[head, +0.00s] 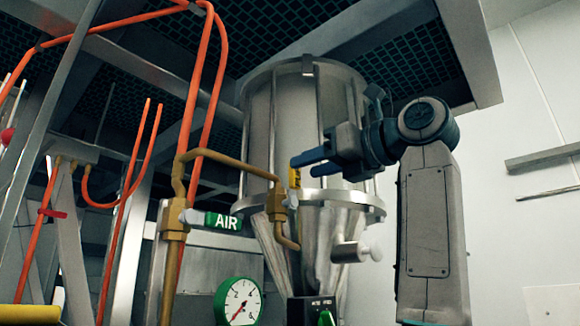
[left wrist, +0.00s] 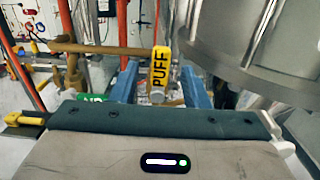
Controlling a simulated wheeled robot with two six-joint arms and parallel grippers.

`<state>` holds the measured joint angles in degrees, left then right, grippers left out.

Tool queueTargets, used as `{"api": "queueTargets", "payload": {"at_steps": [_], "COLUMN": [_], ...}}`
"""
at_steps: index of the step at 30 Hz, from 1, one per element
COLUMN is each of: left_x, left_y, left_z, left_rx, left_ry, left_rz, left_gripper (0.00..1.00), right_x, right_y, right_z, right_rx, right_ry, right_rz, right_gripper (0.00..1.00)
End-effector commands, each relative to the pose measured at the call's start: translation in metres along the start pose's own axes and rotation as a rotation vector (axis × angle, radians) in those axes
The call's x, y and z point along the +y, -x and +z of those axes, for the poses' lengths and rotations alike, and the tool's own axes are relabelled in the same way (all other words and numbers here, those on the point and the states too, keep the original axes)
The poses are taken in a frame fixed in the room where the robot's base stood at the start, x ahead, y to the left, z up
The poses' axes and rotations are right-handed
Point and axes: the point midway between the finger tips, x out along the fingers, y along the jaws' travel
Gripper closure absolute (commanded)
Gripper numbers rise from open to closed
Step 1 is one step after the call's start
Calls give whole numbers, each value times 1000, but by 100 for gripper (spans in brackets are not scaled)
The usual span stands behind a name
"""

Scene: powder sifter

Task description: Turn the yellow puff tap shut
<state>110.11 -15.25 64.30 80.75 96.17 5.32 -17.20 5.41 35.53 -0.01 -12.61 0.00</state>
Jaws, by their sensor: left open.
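The yellow puff tap (head: 295,178) is a small lever on the brass pipe, beside the steel hopper. In the left wrist view the tap (left wrist: 159,68) stands nearly upright, across the pipe's line, with "PUFF" on its face. My left gripper (head: 303,166) reaches in from the right in the head view, its blue fingertips at the tap. In the left wrist view the open fingers (left wrist: 159,78) lie on either side of the tap, with a visible gap each side. I cannot tell how deep the tap sits between them. My right gripper is not in view.
The steel hopper (head: 285,115) stands close behind the gripper. Brass pipe (head: 230,160) runs left from the tap to a green AIR label (head: 222,221). A pressure gauge (head: 238,302) sits below. Orange hoses (head: 205,75) hang at the left. A white wall is at the right.

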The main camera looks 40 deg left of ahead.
Motion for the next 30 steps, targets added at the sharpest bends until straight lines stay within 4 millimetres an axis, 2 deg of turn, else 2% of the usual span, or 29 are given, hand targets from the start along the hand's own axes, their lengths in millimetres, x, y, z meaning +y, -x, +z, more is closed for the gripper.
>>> {"api": "queueTargets", "payload": {"at_steps": [1,5,9,14,20,23,27,30], "left_x": [0,0,0,0,0,0,0,0], "left_y": [-12,-33,-47,-53,-53,-53,-53,-53], "left_z": [3,3,2,0,0,0,0,0], "left_rx": [2,2,0,-1,-1,-1,-1,0], "left_ry": [0,1,0,-1,-1,0,0,0], "left_rz": [4,4,1,1,1,1,1,1], "left_gripper": [58,58,58,58,58,74,100,100], "right_x": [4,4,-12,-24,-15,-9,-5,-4], "right_y": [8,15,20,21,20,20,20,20], "right_z": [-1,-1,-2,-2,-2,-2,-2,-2], "right_rx": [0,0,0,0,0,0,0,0], "right_ry": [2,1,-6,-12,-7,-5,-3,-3], "right_rz": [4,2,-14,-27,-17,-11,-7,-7], "right_gripper": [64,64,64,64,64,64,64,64]}}
